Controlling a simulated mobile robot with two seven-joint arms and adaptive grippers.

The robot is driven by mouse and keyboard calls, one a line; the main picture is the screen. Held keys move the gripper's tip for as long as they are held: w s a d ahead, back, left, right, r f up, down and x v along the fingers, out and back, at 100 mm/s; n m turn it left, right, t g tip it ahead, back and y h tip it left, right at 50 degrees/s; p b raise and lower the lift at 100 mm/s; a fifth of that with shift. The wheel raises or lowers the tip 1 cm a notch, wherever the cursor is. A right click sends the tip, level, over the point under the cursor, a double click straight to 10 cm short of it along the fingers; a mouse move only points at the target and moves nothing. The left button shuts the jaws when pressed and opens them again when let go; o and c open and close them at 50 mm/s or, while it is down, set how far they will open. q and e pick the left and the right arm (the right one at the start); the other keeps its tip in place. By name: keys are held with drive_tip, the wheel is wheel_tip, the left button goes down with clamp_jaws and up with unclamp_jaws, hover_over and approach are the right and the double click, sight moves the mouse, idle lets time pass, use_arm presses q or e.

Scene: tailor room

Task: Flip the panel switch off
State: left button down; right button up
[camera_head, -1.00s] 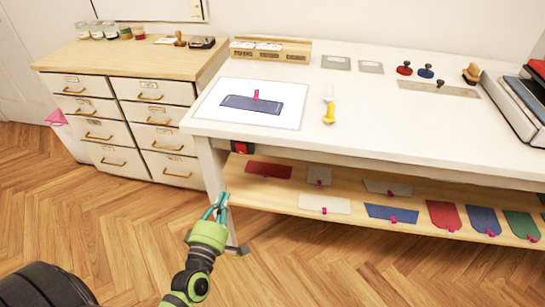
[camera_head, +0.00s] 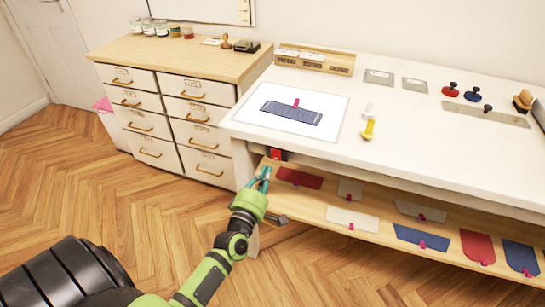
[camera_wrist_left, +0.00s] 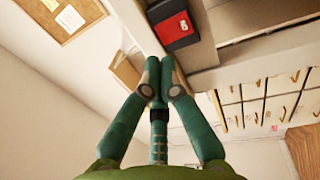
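The panel switch (camera_head: 276,154) is a small black box with a red face, mounted under the front edge of the white table near its left leg. In the left wrist view the red switch (camera_wrist_left: 172,28) shows just beyond the fingertips. Which way its red part is set cannot be told. My left gripper (camera_head: 265,171) is just below and left of the switch in the head view. Its teal fingers (camera_wrist_left: 162,66) come together at the tips, with nothing held between them. Contact with the switch is not visible. My right gripper is out of view.
The white table (camera_head: 430,150) overhangs a wooden lower shelf (camera_head: 310,205) carrying several coloured fabric pieces. A drawer cabinet (camera_head: 165,112) stands to the left. The table leg (camera_head: 244,165) is close beside my left gripper. The floor in front is clear.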

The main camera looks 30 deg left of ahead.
sight(276, 151)
use_arm(q)
drive_tip(key=x, duration=0.5)
drive_tip(key=shift+w, duration=0.4)
drive_tip(key=shift+w+a+r, duration=0.1)
